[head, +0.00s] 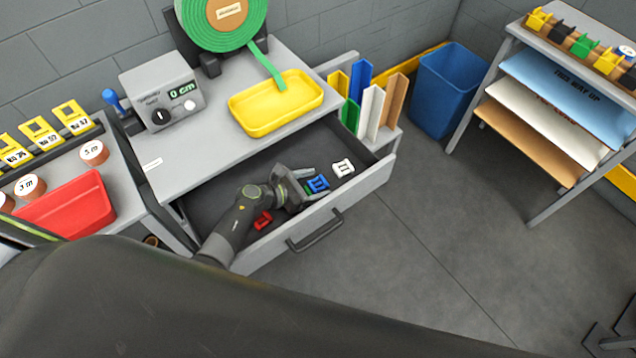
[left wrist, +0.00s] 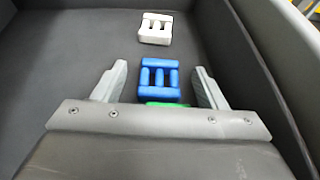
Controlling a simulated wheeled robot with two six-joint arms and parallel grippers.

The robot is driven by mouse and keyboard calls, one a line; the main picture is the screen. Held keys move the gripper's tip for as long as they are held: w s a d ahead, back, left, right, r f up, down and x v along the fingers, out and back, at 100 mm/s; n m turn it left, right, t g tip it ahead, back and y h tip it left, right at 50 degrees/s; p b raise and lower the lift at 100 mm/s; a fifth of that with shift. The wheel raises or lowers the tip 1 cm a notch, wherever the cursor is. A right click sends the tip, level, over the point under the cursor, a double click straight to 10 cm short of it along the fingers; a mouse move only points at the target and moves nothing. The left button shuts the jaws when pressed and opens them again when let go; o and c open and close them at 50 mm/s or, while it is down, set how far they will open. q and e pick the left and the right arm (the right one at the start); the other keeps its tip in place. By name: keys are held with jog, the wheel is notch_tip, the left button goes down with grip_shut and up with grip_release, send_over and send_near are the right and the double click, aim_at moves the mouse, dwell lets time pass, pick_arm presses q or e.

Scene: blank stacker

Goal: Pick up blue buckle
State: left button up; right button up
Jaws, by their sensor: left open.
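The blue buckle (head: 317,183) lies in the open drawer (head: 372,185), near its front side. In the left wrist view the blue buckle (left wrist: 159,80) sits between and slightly beyond the two fingers. My left gripper (head: 303,180) reaches into the drawer; its fingers (left wrist: 158,85) are spread, with a gap on each side of the buckle. A green piece (left wrist: 167,104) shows just nearer than the buckle, partly hidden by the gripper body. My right gripper is not seen.
A white buckle (head: 343,168) lies farther right in the drawer, and a red buckle (head: 263,220) lies at the left beside my arm. The drawer walls surround them. A yellow tray (head: 243,118) stands on the bench above. A blue bin (head: 444,90) stands on the floor.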

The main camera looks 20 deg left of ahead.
pick_arm(q)
jog(key=c, duration=1)
jog(key=shift+c, duration=0.2)
jog(key=shift+r, duration=0.1)
